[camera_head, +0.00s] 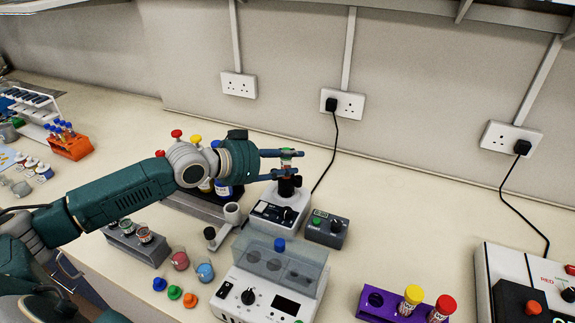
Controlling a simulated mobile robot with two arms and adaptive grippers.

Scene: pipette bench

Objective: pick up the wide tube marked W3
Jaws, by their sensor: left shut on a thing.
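My left gripper (299,163) reaches in from the left and is shut on a small tube (287,154) with green and orange on it. The tube is upright, directly above the black cup of a white mixer (277,209). I cannot tell whether it touches the cup. Its marking is too small to read. My right gripper is not in view.
A grey-lidded device (255,291) and a small dark control box (327,229) stand near the mixer. A purple rack (375,301) holds yellow-capped and red-capped tubes. Coloured caps and beakers (205,272) lie at front left.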

